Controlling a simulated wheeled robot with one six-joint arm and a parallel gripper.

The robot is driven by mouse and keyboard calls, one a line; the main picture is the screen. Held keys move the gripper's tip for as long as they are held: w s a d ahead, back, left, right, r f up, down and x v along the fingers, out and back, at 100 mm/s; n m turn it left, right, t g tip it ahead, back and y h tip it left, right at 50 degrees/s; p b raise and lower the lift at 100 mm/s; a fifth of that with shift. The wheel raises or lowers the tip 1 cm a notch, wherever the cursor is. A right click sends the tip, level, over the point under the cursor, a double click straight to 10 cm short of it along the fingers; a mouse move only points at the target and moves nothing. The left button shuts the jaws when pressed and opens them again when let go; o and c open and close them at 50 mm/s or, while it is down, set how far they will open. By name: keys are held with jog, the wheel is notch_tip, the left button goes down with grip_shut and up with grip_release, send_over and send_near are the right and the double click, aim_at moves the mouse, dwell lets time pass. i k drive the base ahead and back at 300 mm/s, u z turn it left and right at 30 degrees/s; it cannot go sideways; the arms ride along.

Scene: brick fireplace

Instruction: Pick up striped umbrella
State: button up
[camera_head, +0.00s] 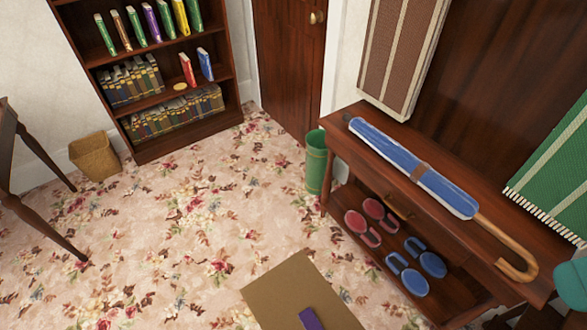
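The striped umbrella (408,165) is folded, blue with thin pale stripes and a brown strap around its middle. It lies on top of a dark wooden console table (352,128) at the right, slanting from upper left to lower right. Its curved wooden handle (522,262) points to the lower right, near the table's front edge. My gripper does not show in this view, so its place and state cannot be seen.
A green bin (315,165) stands by the table's left end. Red (372,218) and blue (416,268) round-ended items lie on its lower shelf. A brown flat piece (275,292) is on the floral carpet, bottom centre. A bookcase (185,140) stands behind; open carpet lies between.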

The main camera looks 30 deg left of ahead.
aim_at(457, 201)
jog(key=u, duration=2)
jog(key=k, duration=0.65)
jog(key=z, duration=0.95)
jog(key=i, duration=0.95)
jog(key=u, duration=0.05)
